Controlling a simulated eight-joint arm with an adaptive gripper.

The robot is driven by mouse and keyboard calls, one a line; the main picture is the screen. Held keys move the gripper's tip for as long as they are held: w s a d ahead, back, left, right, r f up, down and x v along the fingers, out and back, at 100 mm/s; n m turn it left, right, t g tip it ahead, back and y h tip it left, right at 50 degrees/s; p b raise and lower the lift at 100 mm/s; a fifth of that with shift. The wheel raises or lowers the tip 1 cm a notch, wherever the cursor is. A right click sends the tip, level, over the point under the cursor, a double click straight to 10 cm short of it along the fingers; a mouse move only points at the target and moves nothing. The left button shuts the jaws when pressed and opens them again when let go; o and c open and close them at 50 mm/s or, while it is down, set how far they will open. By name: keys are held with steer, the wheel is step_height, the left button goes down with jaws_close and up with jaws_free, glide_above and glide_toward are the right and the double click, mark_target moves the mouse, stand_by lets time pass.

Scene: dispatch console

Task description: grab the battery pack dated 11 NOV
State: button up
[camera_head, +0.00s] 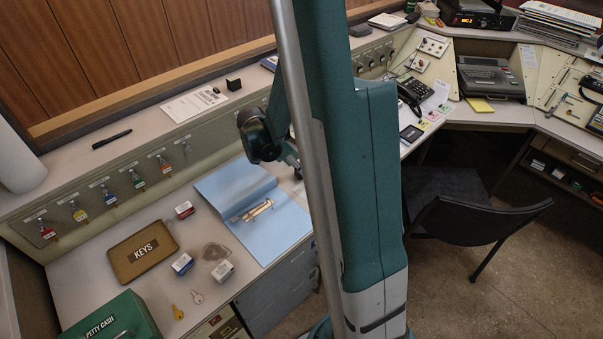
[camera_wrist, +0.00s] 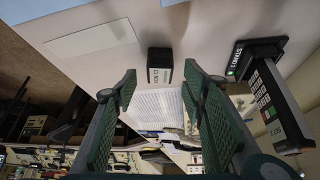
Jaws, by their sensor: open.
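A small black block (camera_wrist: 159,66) with a white label stands on the pale desktop in the wrist view. Its label seems to carry a date printed upside down to me, too small to read for sure; it looks like a battery pack. My gripper (camera_wrist: 160,82) is open, with its two green fingers on either side of the picture. The block appears between the fingertips, beyond them and apart from both. In the head view my arm hides the gripper's fingers and the desk around them.
A dark device (camera_wrist: 262,90) with a lit green spot and labelled keys stands right of the block. A pale flat sheet (camera_wrist: 92,38) lies to its left.

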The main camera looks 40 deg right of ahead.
steer(key=shift+b+x, duration=0.45)
steer(key=shift+x, duration=1.4)
steer(key=c, duration=1.1)
steer(key=shift+o, duration=0.2)
steer(key=shift+r, duration=0.1)
steer(key=shift+r+p, duration=1.35)
steer(key=shift+r, duration=3.6)
